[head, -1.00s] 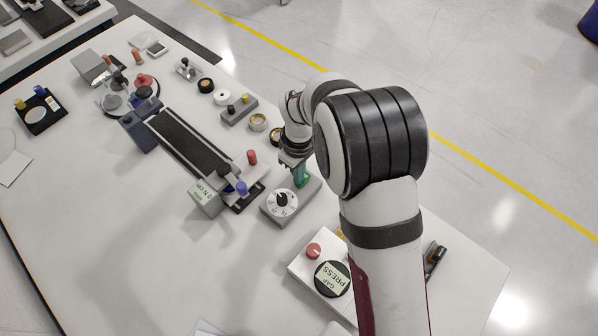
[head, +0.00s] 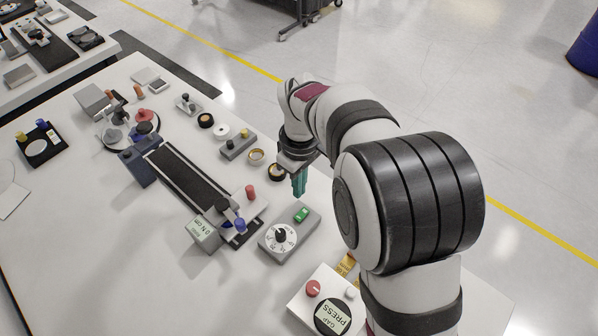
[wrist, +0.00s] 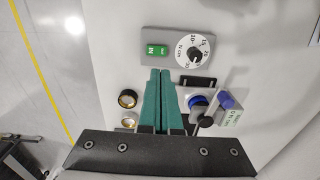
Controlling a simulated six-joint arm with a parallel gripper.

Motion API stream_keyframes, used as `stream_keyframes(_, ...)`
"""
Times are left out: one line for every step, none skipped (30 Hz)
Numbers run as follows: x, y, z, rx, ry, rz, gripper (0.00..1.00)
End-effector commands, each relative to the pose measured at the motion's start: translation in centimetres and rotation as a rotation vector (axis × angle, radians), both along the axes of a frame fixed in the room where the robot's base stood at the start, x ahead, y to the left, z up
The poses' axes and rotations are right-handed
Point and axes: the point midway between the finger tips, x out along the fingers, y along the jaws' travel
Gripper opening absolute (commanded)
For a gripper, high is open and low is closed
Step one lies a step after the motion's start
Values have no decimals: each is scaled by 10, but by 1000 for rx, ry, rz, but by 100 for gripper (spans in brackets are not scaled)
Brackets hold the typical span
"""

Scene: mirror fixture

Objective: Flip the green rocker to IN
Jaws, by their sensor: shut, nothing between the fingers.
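The green rocker (head: 301,214) sits on a grey box beside a white round dial (head: 280,237) with a black knob. In the wrist view the rocker (wrist: 157,50) lies just beyond my fingertips, with white lettering on its face; its tilt is too small to tell. My gripper (head: 299,190) has teal fingers pointing down, pressed together and empty. It hangs above and behind the rocker in the head view, apart from it. In the wrist view the closed fingertips (wrist: 160,71) point towards the rocker box, and the rocker is unobstructed.
A red-knobbed panel with a PRESS label (head: 333,312) is at the front. A black slide track (head: 187,180) with a blue knob lies left of the rocker box.

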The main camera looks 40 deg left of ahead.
Motion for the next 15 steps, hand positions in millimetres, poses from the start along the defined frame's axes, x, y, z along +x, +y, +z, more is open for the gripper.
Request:
stream_keyframes(1,1,11,3,-3,0,0)
stream_keyframes(1,1,17,2,-2,0,0)
stream_keyframes(1,1,25,3,-2,0,0)
stream_keyframes(1,1,29,3,-2,0,0)
stream_keyframes(1,1,33,2,-1,0,0)
stream_keyframes(1,1,38,1,-1,0,0)
stream_keyframes(1,1,41,1,-1,0,0)
stream_keyframes(1,1,44,2,-1,0,0)
stream_keyframes(0,1,47,2,0,0,0)
stream_keyframes(0,1,48,1,0,0,0)
stream_keyframes(0,0,49,1,0,0,0)
stream_keyframes(0,0,49,1,1,0,0)
stream_keyframes(0,0,49,1,1,0,0)
stream_keyframes(0,0,49,1,1,0,0)
stream_keyframes(0,0,49,1,1,0,0)
